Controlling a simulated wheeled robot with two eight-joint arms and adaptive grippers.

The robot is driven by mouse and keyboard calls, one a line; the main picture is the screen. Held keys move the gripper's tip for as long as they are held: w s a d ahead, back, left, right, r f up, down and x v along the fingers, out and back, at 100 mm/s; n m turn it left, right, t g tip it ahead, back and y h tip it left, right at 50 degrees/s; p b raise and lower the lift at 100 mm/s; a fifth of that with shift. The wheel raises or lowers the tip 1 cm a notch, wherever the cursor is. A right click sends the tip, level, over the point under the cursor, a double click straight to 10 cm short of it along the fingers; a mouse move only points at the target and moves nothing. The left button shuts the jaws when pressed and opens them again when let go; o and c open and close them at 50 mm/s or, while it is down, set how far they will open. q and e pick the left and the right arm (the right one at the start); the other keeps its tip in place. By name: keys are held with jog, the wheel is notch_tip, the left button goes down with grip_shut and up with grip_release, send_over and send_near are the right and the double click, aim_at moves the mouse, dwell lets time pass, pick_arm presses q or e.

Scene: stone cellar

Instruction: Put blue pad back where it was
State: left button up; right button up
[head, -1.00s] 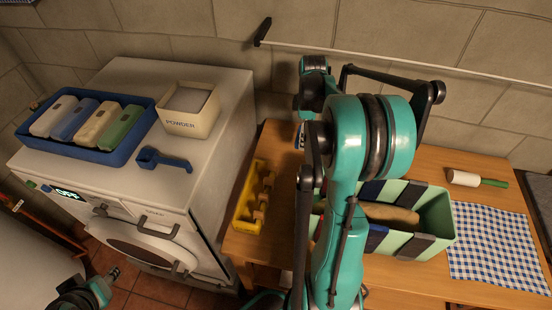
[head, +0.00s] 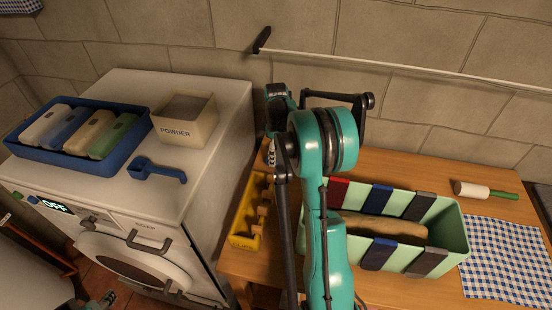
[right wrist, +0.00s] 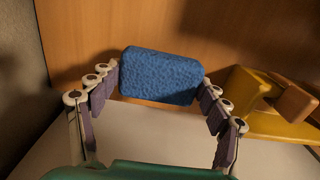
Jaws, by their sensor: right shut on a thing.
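The blue pad (right wrist: 160,74) is a rough, sponge-like block. In the right wrist view it sits between the fingers of my right gripper (right wrist: 160,90), which is shut on it. A wooden face stands behind the pad, and a pale surface lies below. In the head view my right arm is in front of the table, and its gripper and the pad are hidden. A small part of my left gripper (head: 106,300) shows at the bottom edge; its fingers cannot be made out.
A blue tray (head: 70,155) of coloured bars, a powder box (head: 186,127) and a blue scoop (head: 157,172) are on the white washer (head: 200,215). A yellow rack (head: 243,222), a green crate (head: 452,238) with coloured bands and a checked cloth (head: 505,265) are on the wooden table.

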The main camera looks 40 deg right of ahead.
notch_tip(320, 180, down, 2)
jog(key=shift+f+b, duration=0.25)
jog(key=shift+b, duration=0.1)
jog(key=shift+r, duration=0.15)
jog(key=o, duration=1.3)
jog(key=shift+o, duration=0.2)
